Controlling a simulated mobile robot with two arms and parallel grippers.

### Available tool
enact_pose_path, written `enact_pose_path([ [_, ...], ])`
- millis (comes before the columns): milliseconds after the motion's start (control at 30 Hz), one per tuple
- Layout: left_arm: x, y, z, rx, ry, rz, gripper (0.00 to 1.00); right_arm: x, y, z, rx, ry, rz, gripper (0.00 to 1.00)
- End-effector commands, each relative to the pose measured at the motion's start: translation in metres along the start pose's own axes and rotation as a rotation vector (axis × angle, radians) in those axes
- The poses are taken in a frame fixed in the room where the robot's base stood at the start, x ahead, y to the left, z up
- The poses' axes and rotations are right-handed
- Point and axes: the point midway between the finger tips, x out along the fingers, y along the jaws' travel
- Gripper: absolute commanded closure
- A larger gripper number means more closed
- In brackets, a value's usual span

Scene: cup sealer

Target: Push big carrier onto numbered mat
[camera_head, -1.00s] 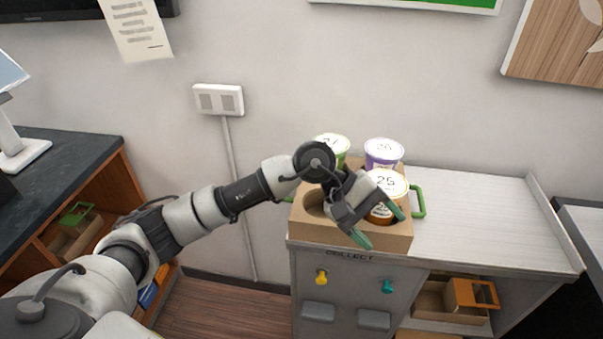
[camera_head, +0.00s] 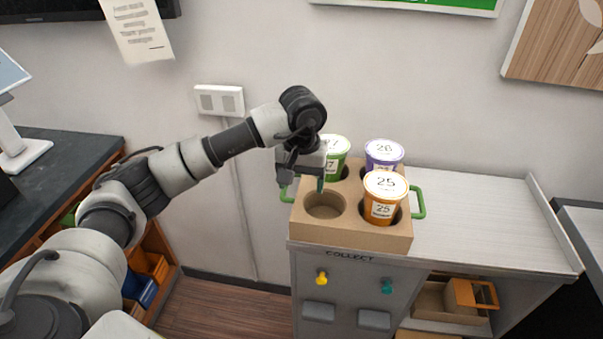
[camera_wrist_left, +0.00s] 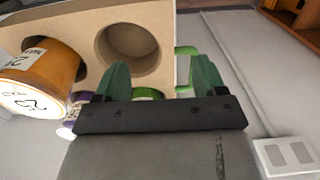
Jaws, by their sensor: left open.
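The big cardboard carrier (camera_head: 345,234) sits on the counter at the edge above the word COLLECT. It holds an orange cup marked 25 (camera_head: 384,202), a purple-rimmed cup marked 26 (camera_head: 383,155) and a green cup (camera_head: 339,158), partly behind my gripper. Its front left hole (camera_head: 325,206) is empty. A green handle (camera_head: 418,202) shows on its right side. My left gripper (camera_head: 306,182) is open and empty at the carrier's left side, near the left handle (camera_head: 284,196). In the left wrist view its fingers (camera_wrist_left: 162,80) point toward the carrier (camera_wrist_left: 82,18). No numbered mat is recognisable.
The light counter (camera_head: 475,215) is clear right of the carrier, up to a raised side edge (camera_head: 555,218). The wall stands behind. A dark counter (camera_head: 60,165) is at the left. An open shelf under the counter holds a small cardboard carrier (camera_head: 468,295).

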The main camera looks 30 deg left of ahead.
Motion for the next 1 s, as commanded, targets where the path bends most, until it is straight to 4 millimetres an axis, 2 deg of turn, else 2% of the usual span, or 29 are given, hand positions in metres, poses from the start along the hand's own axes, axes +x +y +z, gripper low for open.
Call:
enact_pose_path([
  [300,0.056,0.000,0.002,0.001,-0.006,0.000,0.29,-0.021,-0.001,-0.002,0.001,0.000,-0.001,0.57],
  [500,0.083,0.001,0.001,0.001,-0.004,0.001,0.29,-0.027,-0.001,-0.002,0.001,0.000,-0.001,0.57],
  [700,0.093,0.000,0.001,0.001,-0.001,0.000,0.29,-0.029,-0.001,-0.002,0.001,-0.001,-0.001,0.57],
  [967,0.094,0.000,0.001,0.001,-0.001,0.001,0.29,-0.028,0.001,-0.002,0.000,-0.001,0.000,0.57],
  [1000,0.094,0.000,0.001,0.001,-0.001,0.001,0.35,-0.028,0.001,-0.002,-0.001,-0.001,0.001,0.57],
])
